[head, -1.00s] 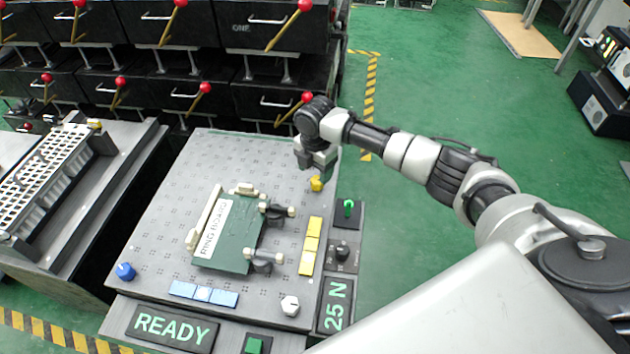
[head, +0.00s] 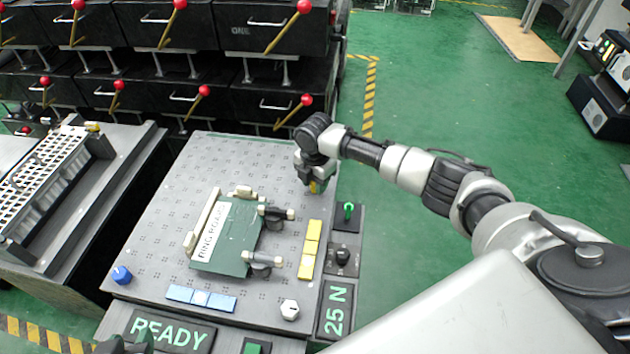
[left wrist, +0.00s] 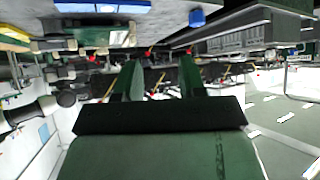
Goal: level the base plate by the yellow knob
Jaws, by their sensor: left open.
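The grey perforated base plate (head: 170,215) has a yellow knob (head: 314,187) at its right edge, a blue knob (head: 121,274) at the lower left and a white knob (head: 290,310) at the lower right. My right gripper (head: 315,182) is down over the yellow knob, which is mostly hidden between the fingers. Whether the fingers press on it I cannot tell. My left gripper (head: 138,342) just enters at the bottom edge, in front of the READY sign; in the left wrist view its fingers (left wrist: 160,75) are apart with nothing between them. The blue knob also shows there (left wrist: 197,18).
A green board (head: 235,240) with clamps sits mid-plate. A yellow strip (head: 309,250) and a blue strip (head: 201,297) lie on the plate. A side panel holds a green switch (head: 348,211) and a 25 N display (head: 336,308). Black drawers with red-knobbed levers stand behind.

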